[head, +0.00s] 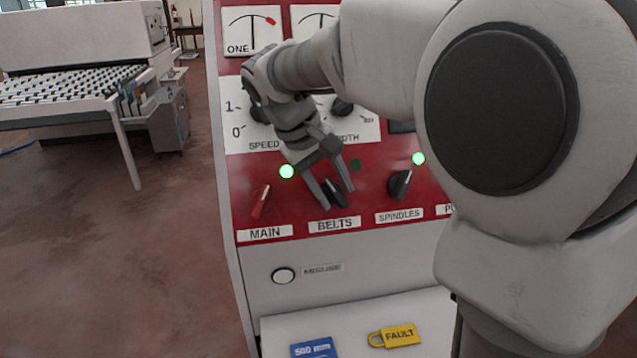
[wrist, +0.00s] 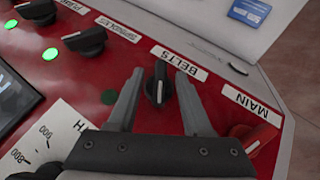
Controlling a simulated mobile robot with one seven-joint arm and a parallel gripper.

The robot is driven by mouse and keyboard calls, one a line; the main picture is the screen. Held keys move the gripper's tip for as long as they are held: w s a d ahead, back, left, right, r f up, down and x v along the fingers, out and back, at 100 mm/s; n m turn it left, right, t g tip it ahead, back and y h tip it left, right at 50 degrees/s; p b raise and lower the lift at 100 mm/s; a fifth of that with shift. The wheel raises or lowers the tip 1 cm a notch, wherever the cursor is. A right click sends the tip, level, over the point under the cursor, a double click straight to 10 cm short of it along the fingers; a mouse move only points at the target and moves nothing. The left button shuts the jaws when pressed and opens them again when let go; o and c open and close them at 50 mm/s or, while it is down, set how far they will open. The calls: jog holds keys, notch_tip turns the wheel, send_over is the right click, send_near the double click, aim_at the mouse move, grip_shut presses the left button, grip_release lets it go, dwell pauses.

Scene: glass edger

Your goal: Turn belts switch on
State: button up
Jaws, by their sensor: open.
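The black belts switch (head: 336,192) sits on the red panel above the BELTS label (head: 334,225). It also shows in the wrist view (wrist: 158,85), its white line roughly upright in that picture. My gripper (head: 338,198) is open, with one finger on each side of the belts switch. In the wrist view, small gaps show between the knob and both fingers of my gripper (wrist: 158,95); I cannot tell if either touches. The belts lamp (head: 355,164) is dark; it is also dark in the wrist view (wrist: 108,97).
The red main switch (head: 261,202) is at left, its lamp (head: 287,171) lit green. The spindles switch (head: 400,185) is at right, its lamp (head: 418,158) also lit. Dials sit above.

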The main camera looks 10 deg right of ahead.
jog(key=shift+x, duration=0.85)
grip_shut()
jog(key=shift+r, duration=0.1)
